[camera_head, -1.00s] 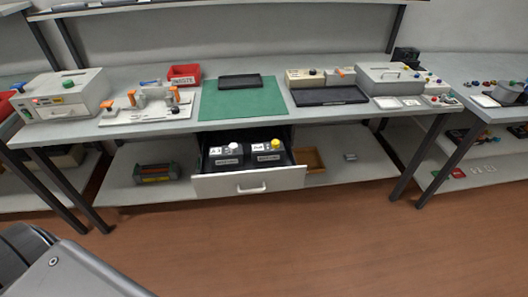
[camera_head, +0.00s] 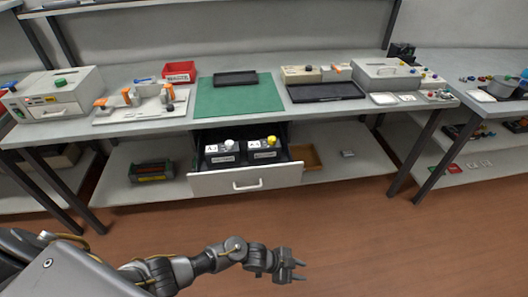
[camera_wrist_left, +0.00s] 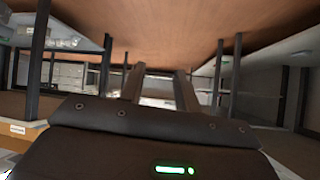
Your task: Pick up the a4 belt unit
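No label that I can read names the a4 belt unit, so I cannot tell which object it is. A dark unit with green and red parts (camera_head: 152,171) lies on the lower shelf at the left. Two dark containers with white labels, one with a white cap (camera_head: 222,152) and one with a yellow cap (camera_head: 265,150), stand in the open drawer. My left gripper (camera_head: 301,270) is out over the floor in front of the bench, below the drawer and apart from everything. Its two fingers stand apart with nothing between them in the left wrist view (camera_wrist_left: 160,88). My right gripper is not in view.
The drawer (camera_head: 245,181) sticks out from under the bench. On the bench are a green mat (camera_head: 238,99), a red bin (camera_head: 179,72), black trays (camera_head: 325,91) and grey machines (camera_head: 385,74). A brown tray (camera_head: 310,158) lies on the lower shelf. The floor in front is clear.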

